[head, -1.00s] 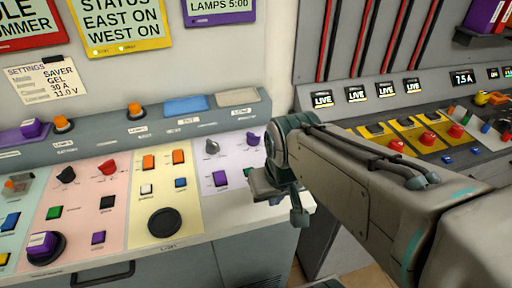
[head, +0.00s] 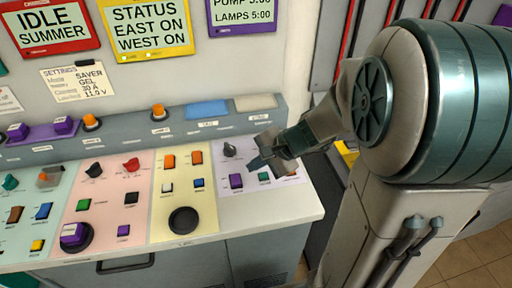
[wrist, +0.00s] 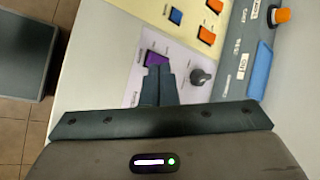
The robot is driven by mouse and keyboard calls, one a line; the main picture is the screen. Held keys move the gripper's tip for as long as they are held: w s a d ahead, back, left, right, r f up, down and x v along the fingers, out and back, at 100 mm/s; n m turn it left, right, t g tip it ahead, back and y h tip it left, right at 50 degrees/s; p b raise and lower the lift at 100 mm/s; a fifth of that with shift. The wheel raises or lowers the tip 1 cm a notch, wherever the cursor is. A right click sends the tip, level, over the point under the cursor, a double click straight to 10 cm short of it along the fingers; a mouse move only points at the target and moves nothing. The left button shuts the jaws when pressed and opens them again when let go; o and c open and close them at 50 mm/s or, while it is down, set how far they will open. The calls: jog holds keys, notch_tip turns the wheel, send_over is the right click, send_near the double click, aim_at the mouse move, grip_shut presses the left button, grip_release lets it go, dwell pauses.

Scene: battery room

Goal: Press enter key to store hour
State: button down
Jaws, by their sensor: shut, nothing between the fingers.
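The lavender panel (head: 215,203) at the right end of the desk carries a purple key (head: 236,181), a green key (head: 264,177) and a grey knob (head: 229,150). Their labels are too small to read, so I cannot tell which is the enter key. My gripper (head: 256,164) is shut and empty over this panel, fingers pointing left and down. In the wrist view the shut fingertips (wrist: 158,70) appear right at the purple key (wrist: 157,59), partly covering it; contact cannot be told. The grey knob (wrist: 201,76) is beside the fingers. The green key is hidden there.
Yellow (head: 169,222), pink and mint panels with more keys and knobs lie to the left. A raised ledge (head: 290,128) with orange buttons runs behind. Wall screens (head: 148,28) read IDLE SUMMER, STATUS EAST ON WEST ON and LAMPS 5:00. Floor shows at lower right.

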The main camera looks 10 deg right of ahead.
jog(key=w+d+f+m+t+h+p, duration=0.1)
jog(key=w+d+m+t+p, duration=0.1)
jog(key=w+d+m, duration=0.3)
jog(key=shift+w+f+m+t, duration=0.4)
jog(key=shift+w+m+t, duration=0.1)
jog(key=shift+w+m, duration=0.55)
jog(key=shift+d, duration=0.1)
jog(key=b, duration=0.6)
send_over(267, 176)
notch_tip(267, 176, down, 8)
jog(key=shift+r, duration=0.25)
jog(key=shift+f+b, duration=0.65)
jog(key=shift+b, duration=0.1)
jog(key=shift+f+b, duration=0.45)
jog(key=shift+b, duration=0.25)
